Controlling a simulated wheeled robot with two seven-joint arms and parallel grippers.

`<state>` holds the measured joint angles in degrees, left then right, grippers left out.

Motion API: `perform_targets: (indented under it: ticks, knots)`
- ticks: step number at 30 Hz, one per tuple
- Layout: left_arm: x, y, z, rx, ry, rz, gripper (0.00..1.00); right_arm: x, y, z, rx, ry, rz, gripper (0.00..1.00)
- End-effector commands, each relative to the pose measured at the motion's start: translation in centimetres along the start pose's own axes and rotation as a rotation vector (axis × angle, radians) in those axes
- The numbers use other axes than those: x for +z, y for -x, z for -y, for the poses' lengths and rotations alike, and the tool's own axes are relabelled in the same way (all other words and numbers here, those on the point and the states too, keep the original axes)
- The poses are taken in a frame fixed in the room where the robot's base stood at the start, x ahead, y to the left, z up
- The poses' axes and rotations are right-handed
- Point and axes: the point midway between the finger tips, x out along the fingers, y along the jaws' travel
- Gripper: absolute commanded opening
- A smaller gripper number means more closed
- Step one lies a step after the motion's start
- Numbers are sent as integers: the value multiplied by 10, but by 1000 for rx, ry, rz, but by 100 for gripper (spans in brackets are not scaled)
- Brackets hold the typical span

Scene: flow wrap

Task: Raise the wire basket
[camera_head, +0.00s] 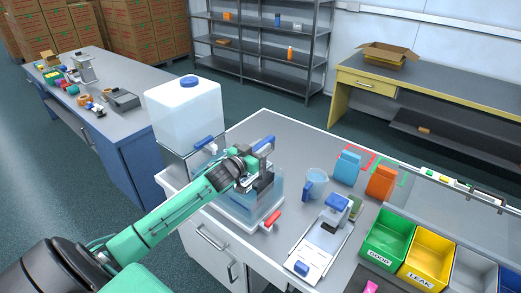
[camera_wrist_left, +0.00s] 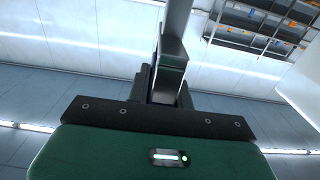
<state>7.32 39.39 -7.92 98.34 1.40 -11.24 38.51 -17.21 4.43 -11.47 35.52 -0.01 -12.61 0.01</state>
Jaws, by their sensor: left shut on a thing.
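My left gripper (camera_head: 262,168) comes in from the left and is over a clear tank of bluish water (camera_head: 265,205) standing on a white tray. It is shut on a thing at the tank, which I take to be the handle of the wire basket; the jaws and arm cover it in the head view. The basket's mesh cannot be made out, so its height in the tank is unclear. In the left wrist view, the fingers (camera_wrist_left: 165,85) are close together by a grey upright bar (camera_wrist_left: 176,20). My right gripper is not in view.
A large white water container (camera_head: 185,110) with a blue cap stands behind left. A red-handled valve (camera_head: 272,220), a clear jug (camera_head: 315,183), blue (camera_head: 347,168) and orange (camera_head: 381,182) pouches, a device with a blue knob (camera_head: 322,240) and green (camera_head: 388,238) and yellow (camera_head: 428,255) bins are to the right.

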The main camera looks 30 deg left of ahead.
Motion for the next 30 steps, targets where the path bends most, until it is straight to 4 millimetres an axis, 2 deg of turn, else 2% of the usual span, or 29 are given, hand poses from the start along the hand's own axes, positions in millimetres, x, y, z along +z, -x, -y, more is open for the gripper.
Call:
perform_targets:
  ticks: [1, 10, 11, 14, 23, 30]
  knots:
    - [-7, 0, 0, 1, 0, -7, 0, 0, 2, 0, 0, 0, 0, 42]
    - [-9, -1, 1, 0, -1, -11, 0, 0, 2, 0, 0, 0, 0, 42]
    - [-9, -1, 1, 0, -1, -12, 24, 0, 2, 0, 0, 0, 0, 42]
    - [-9, -1, 1, 0, -1, -11, 43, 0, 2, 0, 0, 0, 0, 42]
    - [-5, 0, 0, 0, -1, -5, 44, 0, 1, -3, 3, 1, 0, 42]
    - [0, 20, 0, 1, -1, -2, 44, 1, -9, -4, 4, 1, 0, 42]
